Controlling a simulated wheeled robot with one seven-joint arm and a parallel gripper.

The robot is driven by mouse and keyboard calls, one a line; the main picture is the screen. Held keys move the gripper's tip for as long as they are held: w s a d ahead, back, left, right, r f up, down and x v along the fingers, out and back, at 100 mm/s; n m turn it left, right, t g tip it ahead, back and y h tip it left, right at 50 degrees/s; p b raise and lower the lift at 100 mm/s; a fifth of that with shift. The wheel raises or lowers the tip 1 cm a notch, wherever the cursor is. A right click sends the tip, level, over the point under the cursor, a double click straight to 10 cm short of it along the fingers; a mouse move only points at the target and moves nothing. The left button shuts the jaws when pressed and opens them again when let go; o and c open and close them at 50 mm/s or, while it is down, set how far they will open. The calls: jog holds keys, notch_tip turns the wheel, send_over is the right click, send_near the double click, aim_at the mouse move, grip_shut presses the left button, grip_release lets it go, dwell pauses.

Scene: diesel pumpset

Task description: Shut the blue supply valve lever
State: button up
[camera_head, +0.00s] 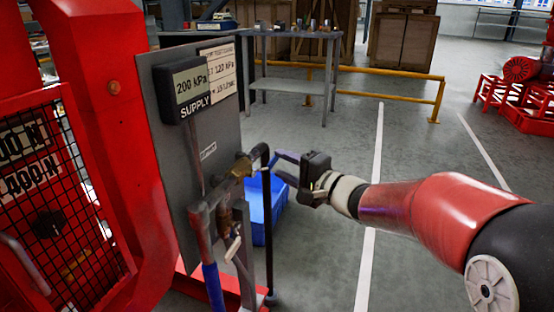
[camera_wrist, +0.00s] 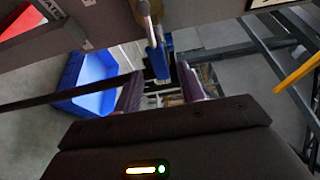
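The blue supply valve lever (camera_wrist: 157,55) shows at the top middle of the wrist view, a blue-sleeved handle on a metal arm. Its end lies just ahead of and roughly between my fingertips, apart from them as far as I can tell. My gripper (camera_wrist: 160,76) is open, with its two dark purple fingers spread. In the head view my gripper (camera_head: 277,164) points left toward the brass valve (camera_head: 240,167) on the pipe at the grey panel. The lever cannot be told apart there from the fingers and the blue bin.
A black upright post (camera_head: 267,225) stands close to my fingertips. A blue bin (camera_head: 283,205) is on the floor behind it. The grey panel (camera_head: 160,130) carries a supply display (camera_head: 190,88) reading 200 kPa. Red machine framing is at left.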

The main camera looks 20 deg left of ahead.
aim_at(275, 161)
jog(key=shift+x, duration=1.9)
grip_shut()
